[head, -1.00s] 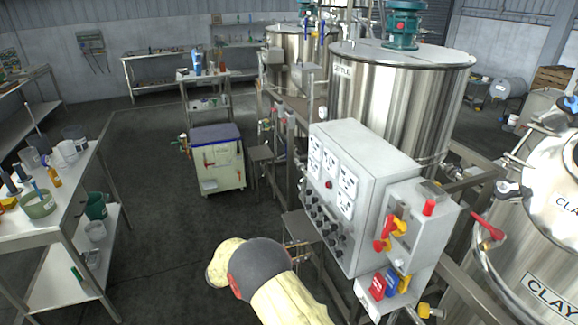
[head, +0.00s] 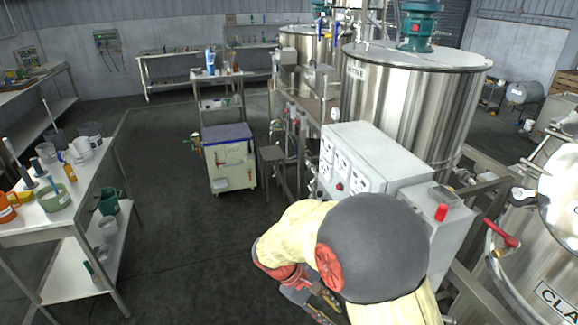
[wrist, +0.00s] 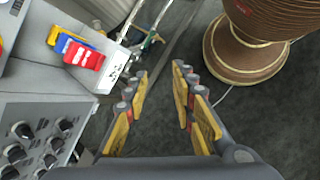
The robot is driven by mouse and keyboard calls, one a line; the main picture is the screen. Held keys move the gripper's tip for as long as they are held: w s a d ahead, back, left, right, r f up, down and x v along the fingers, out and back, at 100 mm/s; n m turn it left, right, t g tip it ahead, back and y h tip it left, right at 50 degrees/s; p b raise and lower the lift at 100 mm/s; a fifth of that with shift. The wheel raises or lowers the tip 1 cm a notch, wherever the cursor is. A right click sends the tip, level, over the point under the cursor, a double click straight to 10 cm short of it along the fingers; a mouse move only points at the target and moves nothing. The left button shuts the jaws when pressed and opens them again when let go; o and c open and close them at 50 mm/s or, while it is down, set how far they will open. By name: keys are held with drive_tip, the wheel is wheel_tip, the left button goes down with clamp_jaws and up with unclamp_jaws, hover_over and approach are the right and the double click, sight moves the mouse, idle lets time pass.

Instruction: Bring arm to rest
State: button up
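My gripper (head: 322,302) is at the lower middle of the head view, below the bend of my yellow arm with its dark grey joint. It points down toward the floor in front of the control cabinet. The wrist view shows my gripper (wrist: 160,76) with its two yellow-padded fingers apart and nothing between them. The grey control cabinet (head: 385,152) stands close behind my arm, which hides its lower part. In the wrist view the cabinet's black knobs (wrist: 42,140) and red, blue and yellow tags (wrist: 82,55) are left of the fingers.
A steel tank (head: 415,105) rises behind the cabinet. Another tank (head: 545,260) with a red-handled valve (head: 502,236) is at right. A cluttered table (head: 75,222) stands at left, and a cream cart (head: 228,165) farther back. The floor between table and cart is clear.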

drive_tip(key=s+d+r+m+t+y, duration=0.2)
drive_tip(key=s+r+m, duration=0.1)
drive_tip(key=s+r, duration=0.2)
drive_tip(key=s+d+r+m+t+y, duration=0.2)
drive_tip(key=s+r, duration=0.4)
drive_tip(key=r, duration=0.4)
drive_tip(key=s+d+r+m+t+y, duration=0.3)
drive_tip(key=s+d+r+m, duration=0.1)
drive_tip(key=r, duration=0.4)
drive_tip(key=shift+s+m, duration=0.3)
drive_tip(key=shift+s, duration=0.55)
drive_tip(key=shift+d+r, duration=0.1)
